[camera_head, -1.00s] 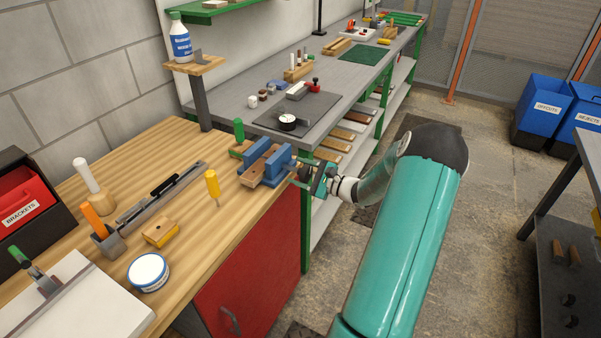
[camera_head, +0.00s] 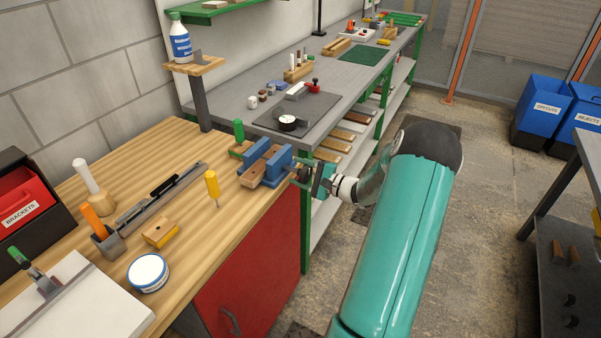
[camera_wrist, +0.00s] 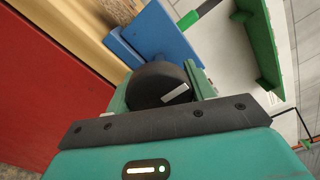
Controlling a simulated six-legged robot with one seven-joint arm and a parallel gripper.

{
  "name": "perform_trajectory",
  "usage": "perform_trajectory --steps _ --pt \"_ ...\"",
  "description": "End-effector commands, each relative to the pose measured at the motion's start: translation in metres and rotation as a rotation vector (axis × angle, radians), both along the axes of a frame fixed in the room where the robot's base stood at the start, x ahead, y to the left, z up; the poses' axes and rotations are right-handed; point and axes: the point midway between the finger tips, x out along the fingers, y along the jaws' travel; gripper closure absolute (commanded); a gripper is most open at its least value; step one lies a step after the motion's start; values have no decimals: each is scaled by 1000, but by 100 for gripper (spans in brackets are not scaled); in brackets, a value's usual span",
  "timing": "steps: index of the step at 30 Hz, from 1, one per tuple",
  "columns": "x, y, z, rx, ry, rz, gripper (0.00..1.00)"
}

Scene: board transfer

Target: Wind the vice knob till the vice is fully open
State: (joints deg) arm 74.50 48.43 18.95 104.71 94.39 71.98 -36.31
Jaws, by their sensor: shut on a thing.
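The blue vice (camera_head: 268,164) sits at the right edge of the wooden bench. Its two blue jaws stand apart, with a wooden piece between or beside them; I cannot tell exactly how it lies. My gripper (camera_head: 309,175) is at the vice's right side, off the bench edge. In the wrist view the black round knob (camera_wrist: 159,84), with a white mark on its face, lies between the fingers of my gripper (camera_wrist: 161,92), which are shut on it. The blue vice body (camera_wrist: 155,35) shows just beyond the knob. In the head view the knob is mostly hidden by my gripper.
A yellow-handled tool (camera_head: 212,186) stands on the bench left of the vice. A green-handled item (camera_head: 238,130) is behind it. The red cabinet front (camera_head: 250,262) lies below the bench edge. A grey bench (camera_head: 235,95) continues beyond.

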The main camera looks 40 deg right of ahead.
Motion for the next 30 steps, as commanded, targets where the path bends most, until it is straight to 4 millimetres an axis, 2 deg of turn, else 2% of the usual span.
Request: perform_trajectory --steps 3,4,7,16,20,23,30 --pt "0 -1 0 -1 1 -3 69" --pt "0 -1 0 -1 1 -3 44" --pt "0 -1 0 0 1 -3 25" --pt "-1 -1 0 1 1 -1 25" --pt "-10 -3 0 0 0 -1 25" --pt "-25 -8 0 0 2 -4 25" --pt "-76 -23 0 1 2 -5 25"
